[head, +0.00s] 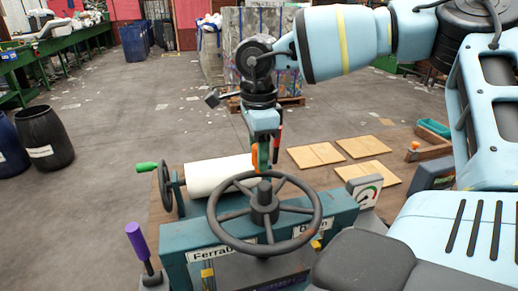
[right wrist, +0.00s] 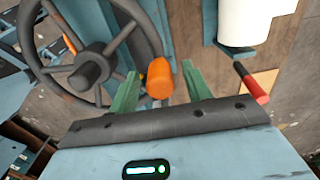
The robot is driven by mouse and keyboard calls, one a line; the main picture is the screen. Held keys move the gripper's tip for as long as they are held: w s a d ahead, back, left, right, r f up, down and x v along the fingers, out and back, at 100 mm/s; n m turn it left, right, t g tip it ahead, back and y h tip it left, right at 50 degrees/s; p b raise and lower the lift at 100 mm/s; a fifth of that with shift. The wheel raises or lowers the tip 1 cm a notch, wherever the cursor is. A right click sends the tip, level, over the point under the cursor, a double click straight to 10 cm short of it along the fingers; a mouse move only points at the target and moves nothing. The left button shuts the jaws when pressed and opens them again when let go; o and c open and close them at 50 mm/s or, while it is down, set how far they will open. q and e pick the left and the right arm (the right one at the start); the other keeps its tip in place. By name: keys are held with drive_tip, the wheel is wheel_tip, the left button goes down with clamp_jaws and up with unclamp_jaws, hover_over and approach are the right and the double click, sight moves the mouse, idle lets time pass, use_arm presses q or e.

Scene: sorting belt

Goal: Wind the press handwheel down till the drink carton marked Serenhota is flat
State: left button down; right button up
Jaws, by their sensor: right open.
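The press handwheel (head: 231,240) is a dark spoked wheel lying flat above the teal press (head: 340,215). An upright orange knob (head: 255,158) stands at the wheel's far rim. My right gripper (head: 263,150) points down there from above. In the right wrist view its green fingers (right wrist: 160,88) are open, with the orange knob (right wrist: 160,78) between them; I cannot tell whether they touch it. Part of the handwheel (right wrist: 92,68) shows at the left of that view. The Serenhota carton cannot be made out. My left gripper is not in view.
A white roll (head: 215,174) with a green-handled crank (head: 147,168) lies behind the press. A purple-topped lever (head: 137,240) stands front left and a gauge (head: 368,190) on the right. Wooden boards (head: 316,155) lie on the bench. Dark barrels (head: 45,138) stand on the floor at left.

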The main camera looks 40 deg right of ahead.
clamp_jaws()
drive_tip(key=shift+d, duration=0.1)
idle(0.4)
